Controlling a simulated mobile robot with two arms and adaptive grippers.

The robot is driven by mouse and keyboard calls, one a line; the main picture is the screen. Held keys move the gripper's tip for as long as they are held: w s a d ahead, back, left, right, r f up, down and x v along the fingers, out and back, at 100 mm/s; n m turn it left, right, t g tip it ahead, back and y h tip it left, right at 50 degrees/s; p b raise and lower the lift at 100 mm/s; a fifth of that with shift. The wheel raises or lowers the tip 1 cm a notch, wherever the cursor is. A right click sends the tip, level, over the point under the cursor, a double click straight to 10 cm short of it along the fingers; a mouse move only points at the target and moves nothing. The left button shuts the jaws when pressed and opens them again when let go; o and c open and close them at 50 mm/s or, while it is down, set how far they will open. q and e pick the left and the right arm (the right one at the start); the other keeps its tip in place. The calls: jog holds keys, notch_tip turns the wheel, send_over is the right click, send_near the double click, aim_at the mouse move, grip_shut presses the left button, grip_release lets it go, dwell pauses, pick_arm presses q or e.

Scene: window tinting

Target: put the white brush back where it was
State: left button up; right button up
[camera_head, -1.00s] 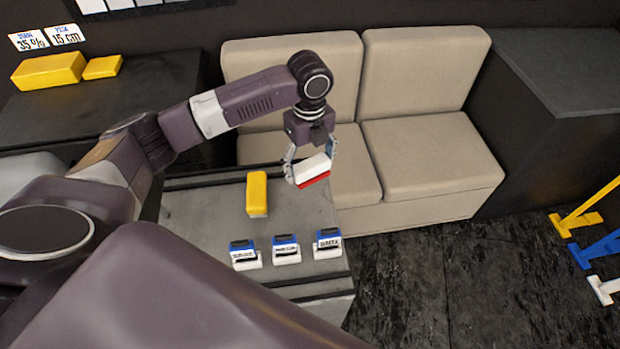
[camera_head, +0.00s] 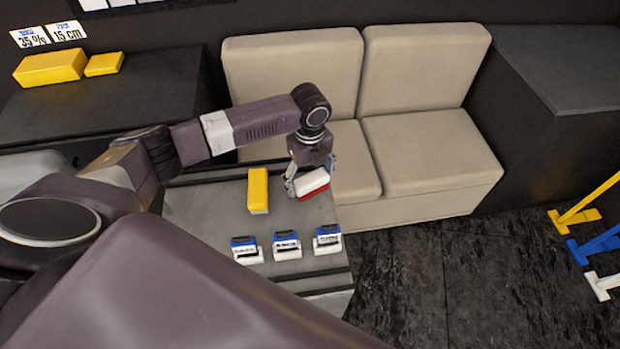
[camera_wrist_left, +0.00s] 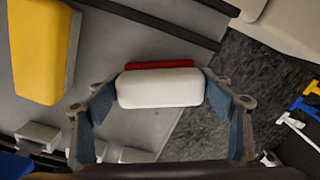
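The white brush (camera_head: 312,181) has a white body and a red strip along one side. My left gripper (camera_head: 308,177) is shut on it, with a finger at each end, at the far right part of the grey table (camera_head: 215,205). The wrist view shows the white brush (camera_wrist_left: 160,88) between the two blue-padded fingers (camera_wrist_left: 160,82). I cannot tell whether the brush touches the table. My right gripper is not in view.
A yellow block (camera_head: 258,190) stands on the table left of the brush. Three blue-and-white labelled tools (camera_head: 287,245) line the front edge. A beige sofa (camera_head: 385,125) is close behind and right of the table. The table between block and tools is clear.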

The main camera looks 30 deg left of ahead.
aim_at(310, 177)
pick_arm(q)
jog(key=o, duration=0.3)
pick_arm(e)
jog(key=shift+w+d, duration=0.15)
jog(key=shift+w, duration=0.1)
pick_arm(q)
jog(key=shift+r, duration=0.1)
notch_tip(310, 177, up, 11)
jog(key=b, duration=0.3)
jog(key=shift+r, duration=0.6)
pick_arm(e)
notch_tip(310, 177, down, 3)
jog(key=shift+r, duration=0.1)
pick_arm(q)
jog(key=shift+f, duration=0.1)
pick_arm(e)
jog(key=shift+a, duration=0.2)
